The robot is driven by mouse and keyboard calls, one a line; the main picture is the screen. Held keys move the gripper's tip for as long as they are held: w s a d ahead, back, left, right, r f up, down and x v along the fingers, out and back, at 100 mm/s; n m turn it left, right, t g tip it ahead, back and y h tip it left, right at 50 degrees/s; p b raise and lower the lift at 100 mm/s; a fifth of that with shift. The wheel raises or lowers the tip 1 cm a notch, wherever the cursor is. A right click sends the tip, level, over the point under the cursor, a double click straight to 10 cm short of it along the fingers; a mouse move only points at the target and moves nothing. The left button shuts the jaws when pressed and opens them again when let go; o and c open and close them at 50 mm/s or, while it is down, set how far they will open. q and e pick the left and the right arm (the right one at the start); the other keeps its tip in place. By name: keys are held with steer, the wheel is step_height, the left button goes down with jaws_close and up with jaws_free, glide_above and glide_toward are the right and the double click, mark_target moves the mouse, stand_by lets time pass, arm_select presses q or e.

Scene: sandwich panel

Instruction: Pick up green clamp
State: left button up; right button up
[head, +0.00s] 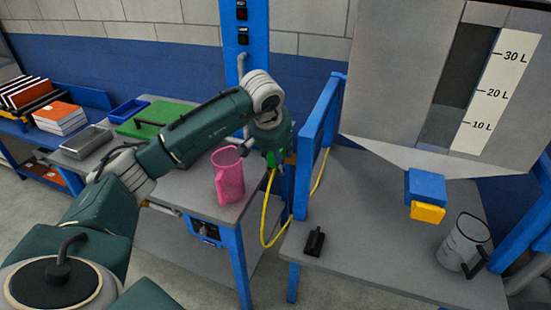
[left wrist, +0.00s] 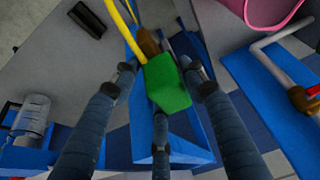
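The green clamp (left wrist: 168,88) shows in the left wrist view between the fingers of my left gripper (left wrist: 158,72). A brown part and a yellow cable (left wrist: 124,28) lie just beyond it. A gap shows beside the left finger; the right fingertip lies close to the clamp's edge. I cannot tell whether it touches. The fingers are spread and look open. In the head view, my left gripper (head: 274,146) is by the blue post, with some green of the clamp (head: 272,160) showing beneath it, partly hidden. My right gripper is not in view.
A pink jug (head: 229,177) stands on the left table close to my gripper. The yellow cable (head: 264,222) loops down between the tables. A black item (head: 315,241) and a clear jug (head: 464,241) are on the right table. A blue frame (head: 314,150) rises beside the gripper.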

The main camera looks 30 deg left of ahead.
arm_select(q)
steer(key=shift+r, duration=0.45)
step_height(320, 180, up, 19)
steer(key=b, duration=0.2)
stand_by(0.4)
stand_by(0.3)
